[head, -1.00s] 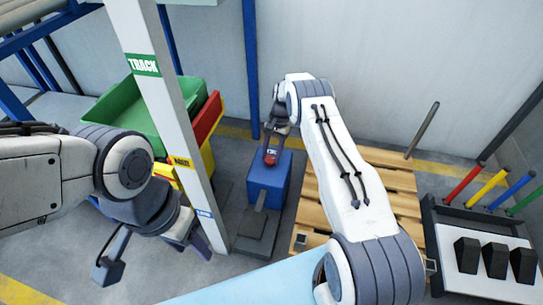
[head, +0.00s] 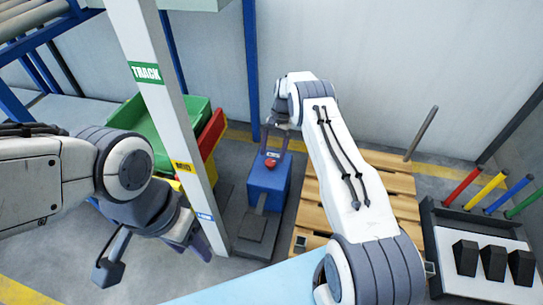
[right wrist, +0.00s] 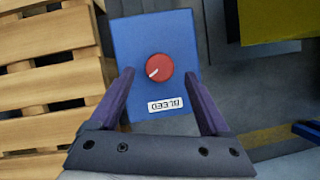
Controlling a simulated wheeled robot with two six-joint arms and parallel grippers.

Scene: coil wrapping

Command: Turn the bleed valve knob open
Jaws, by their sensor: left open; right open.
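The red bleed valve knob (head: 270,163) sits on top of the blue box (head: 267,185). In the right wrist view the knob (right wrist: 159,67) is round with a white pointer line, and a white label (right wrist: 165,103) reading BLEED lies beside it. My right gripper (head: 274,147) is open above the box, and in its wrist view the fingers (right wrist: 163,90) stand apart on either side of the knob, not touching it. My left gripper (head: 152,262) is open and empty at the lower left, away from the box.
A wooden pallet (head: 400,188) lies right of the box. A white post (head: 160,100) stands left of it, before a green bin (head: 150,130). A rack with coloured handles (head: 462,187) and black blocks is at the far right. The blue box has a grey pedal base (head: 258,235).

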